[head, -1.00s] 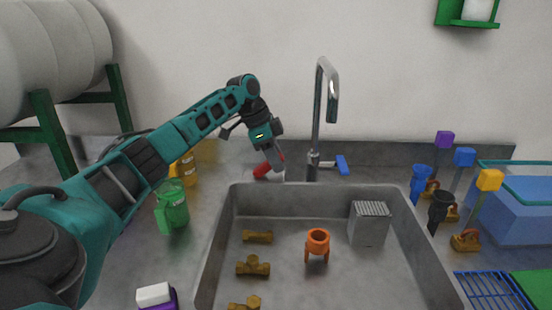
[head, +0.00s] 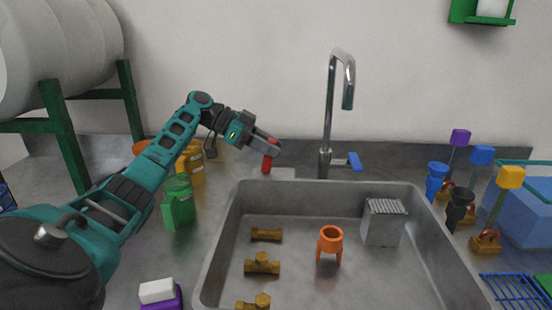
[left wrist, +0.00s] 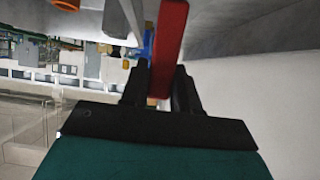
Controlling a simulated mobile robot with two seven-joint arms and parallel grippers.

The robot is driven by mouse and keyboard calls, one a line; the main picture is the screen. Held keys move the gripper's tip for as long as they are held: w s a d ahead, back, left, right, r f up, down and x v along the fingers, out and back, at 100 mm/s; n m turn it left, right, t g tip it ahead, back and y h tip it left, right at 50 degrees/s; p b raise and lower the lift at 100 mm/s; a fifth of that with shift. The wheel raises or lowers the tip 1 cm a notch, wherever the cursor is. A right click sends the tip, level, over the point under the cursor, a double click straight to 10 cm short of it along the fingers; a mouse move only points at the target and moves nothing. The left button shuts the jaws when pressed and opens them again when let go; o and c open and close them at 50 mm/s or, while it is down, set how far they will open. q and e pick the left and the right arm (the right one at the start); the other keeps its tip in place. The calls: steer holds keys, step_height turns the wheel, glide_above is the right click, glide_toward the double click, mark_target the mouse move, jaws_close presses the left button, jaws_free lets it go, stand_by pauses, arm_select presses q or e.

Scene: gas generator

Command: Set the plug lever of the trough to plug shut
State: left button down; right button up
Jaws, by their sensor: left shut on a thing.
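The red plug lever (head: 267,163) stands nearly upright on a small grey base behind the trough's (head: 300,197) back left rim. My left gripper (head: 272,149) reaches in from the left and is shut on the lever's upper part. In the left wrist view the red lever (left wrist: 170,45) runs up between the two dark fingers (left wrist: 161,92). My right gripper does not show.
A faucet (head: 330,110) with a blue handle (head: 355,161) stands right of the lever. Green (head: 179,205) and yellow (head: 192,165) containers stand left of the trough. Brass fittings (head: 262,265), an orange funnel-like part (head: 330,242) and a grey box (head: 383,225) lie inside the trough.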

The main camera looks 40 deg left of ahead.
arm_select(q)
steer(key=shift+s+a+f+t+h+b, duration=0.15)
steer(key=shift+s+a+t+h+b, duration=0.2)
steer(key=shift+b, duration=0.4)
steer(key=shift+h+b, duration=0.25)
steer(key=shift+b, duration=0.05)
steer(key=shift+s+a+t+b, duration=0.1)
steer(key=shift+a+t+b, duration=0.1)
steer(key=shift+t+b, duration=0.15)
steer(key=shift+r+h, duration=0.25)
steer(key=shift+h, duration=0.15)
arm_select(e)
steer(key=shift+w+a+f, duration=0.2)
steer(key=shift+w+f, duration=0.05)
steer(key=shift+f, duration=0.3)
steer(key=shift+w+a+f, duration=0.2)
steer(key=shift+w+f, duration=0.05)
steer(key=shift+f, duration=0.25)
arm_select(q)
steer(key=c, duration=0.9)
jaws_free()
